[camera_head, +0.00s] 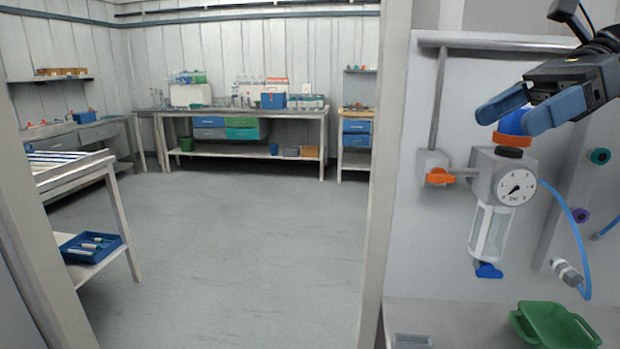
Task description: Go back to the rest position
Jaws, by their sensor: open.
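My gripper (520,108) is at the upper right, with its two blue fingers open on either side of a blue knob (512,122). The knob sits on top of a grey filter-regulator unit with a round gauge (515,187) and a clear bowl (490,232). An orange ring and a black ring show just below the knob. I cannot tell whether the fingers touch the knob.
An orange-handled valve (439,177) on a pipe is left of the unit. A blue hose (570,220) hangs at its right. A green bin (553,327) stands below. A grey post (388,150) borders the panel; open floor (230,235) lies beyond it.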

